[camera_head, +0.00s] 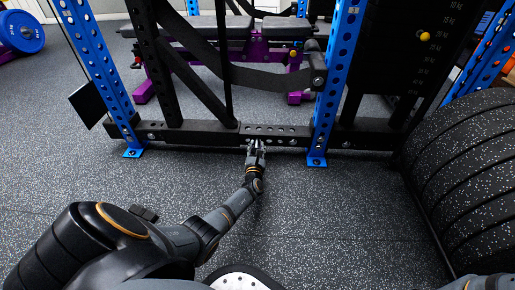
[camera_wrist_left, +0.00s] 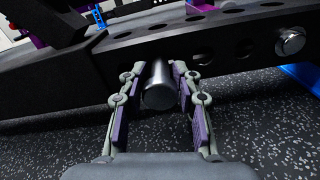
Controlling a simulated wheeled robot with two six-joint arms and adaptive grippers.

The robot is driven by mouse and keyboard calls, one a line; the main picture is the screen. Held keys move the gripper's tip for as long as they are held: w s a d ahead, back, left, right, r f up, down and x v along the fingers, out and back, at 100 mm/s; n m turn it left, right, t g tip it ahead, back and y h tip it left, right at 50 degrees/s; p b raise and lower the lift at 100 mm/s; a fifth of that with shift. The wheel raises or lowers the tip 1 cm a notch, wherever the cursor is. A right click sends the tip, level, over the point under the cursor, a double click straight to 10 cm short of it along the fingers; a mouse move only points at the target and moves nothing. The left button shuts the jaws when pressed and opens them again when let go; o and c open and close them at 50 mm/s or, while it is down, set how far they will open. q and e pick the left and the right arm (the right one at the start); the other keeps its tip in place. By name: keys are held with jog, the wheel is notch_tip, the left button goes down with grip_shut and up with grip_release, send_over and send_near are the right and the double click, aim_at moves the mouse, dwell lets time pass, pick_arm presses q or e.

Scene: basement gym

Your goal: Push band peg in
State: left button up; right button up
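The band peg (camera_wrist_left: 160,88) is a short shiny metal cylinder sticking out of the black perforated base beam (camera_wrist_left: 215,42) in the left wrist view. My left gripper (camera_wrist_left: 158,72) reaches low to the beam, its two padded fingers on either side of the peg. The fingers look apart, with a narrow gap beside the peg; firm contact is not visible. In the head view the left gripper (camera_head: 256,146) is at the front face of the beam (camera_head: 275,132) and hides most of the peg. My right gripper is not in view.
Blue uprights (camera_head: 331,85) stand on the beam at both sides. Black straps (camera_head: 245,75) and a purple-framed bench (camera_head: 260,48) are behind it. The speckled floor (camera_head: 330,220) in front is clear.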

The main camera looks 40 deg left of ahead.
pick_arm(q)
jog(key=o, duration=0.3)
jog(key=shift+o, duration=0.2)
jog(key=v, duration=0.7)
jog(key=shift+s+d, duration=0.2)
